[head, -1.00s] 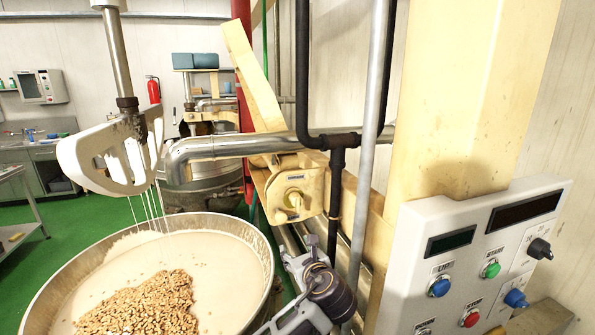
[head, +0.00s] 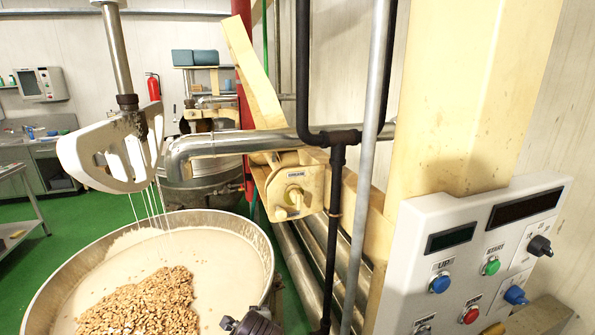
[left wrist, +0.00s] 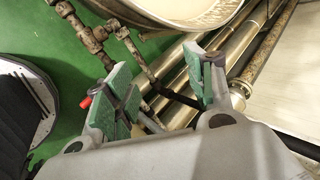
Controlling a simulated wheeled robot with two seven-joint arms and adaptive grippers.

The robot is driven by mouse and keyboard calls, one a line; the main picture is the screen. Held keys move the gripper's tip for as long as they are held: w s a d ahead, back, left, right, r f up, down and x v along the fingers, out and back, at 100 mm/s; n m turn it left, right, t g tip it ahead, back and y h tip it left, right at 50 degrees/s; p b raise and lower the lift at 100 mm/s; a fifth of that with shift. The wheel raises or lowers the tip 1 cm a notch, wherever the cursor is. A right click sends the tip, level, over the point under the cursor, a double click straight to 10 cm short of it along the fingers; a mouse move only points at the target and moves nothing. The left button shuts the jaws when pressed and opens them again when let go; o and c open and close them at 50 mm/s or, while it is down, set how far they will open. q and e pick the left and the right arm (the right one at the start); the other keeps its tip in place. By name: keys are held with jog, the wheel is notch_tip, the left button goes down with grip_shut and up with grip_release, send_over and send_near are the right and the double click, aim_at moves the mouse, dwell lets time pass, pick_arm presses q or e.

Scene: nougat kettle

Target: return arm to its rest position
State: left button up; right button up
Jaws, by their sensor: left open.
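My left gripper (left wrist: 165,88) shows in the left wrist view with its two green-padded fingers spread apart and nothing between them. It points down past pipes toward the floor, with the kettle rim beyond. In the head view only a dark piece of my left arm (head: 252,323) shows at the bottom edge, beside the kettle's right rim. My right gripper is in neither view.
The large kettle (head: 268,247) holds pale nougat and nuts (head: 145,303), with a white paddle (head: 110,153) raised above. A control panel (head: 408,265) and yellow column (head: 455,100) stand right. Pipes (head: 340,230) run between. Green floor (left wrist: 65,30) lies below.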

pick_arm(q)
jog(key=s+a+f+n+g+h, duration=0.1)
jog(key=s+a+f+n+g, duration=0.1)
jog(key=s+a+f+n, duration=0.5)
jog(key=s+a+f+n+g+h, duration=0.1)
jog(key=s+a+n+g, duration=0.1)
jog(key=s+a+n, duration=0.75)
jog(key=s+d+f+m+b, duration=0.1)
jog(key=s+f, duration=0.1)
jog(key=f, duration=1)
jog(key=s+d+f+g, duration=0.1)
jog(key=s+d+f, duration=0.1)
jog(key=f, duration=0.9)
jog(key=s+d+f+m+b, duration=0.1)
jog(key=s+f, duration=0.1)
jog(key=f, duration=1)
jog(key=s+a+f+b, duration=0.1)
jog(key=s+a+f, duration=0.1)
jog(key=s+f, duration=0.8)
jog(key=s+a+f+g+b, duration=0.1)
jog(key=s+a+f, duration=0.1)
jog(key=s+f, duration=0.9)
jog(key=shift+s+f+g+y, duration=0.3)
jog(key=shift+s, duration=0.05)
jog(key=shift+w, duration=0.1)
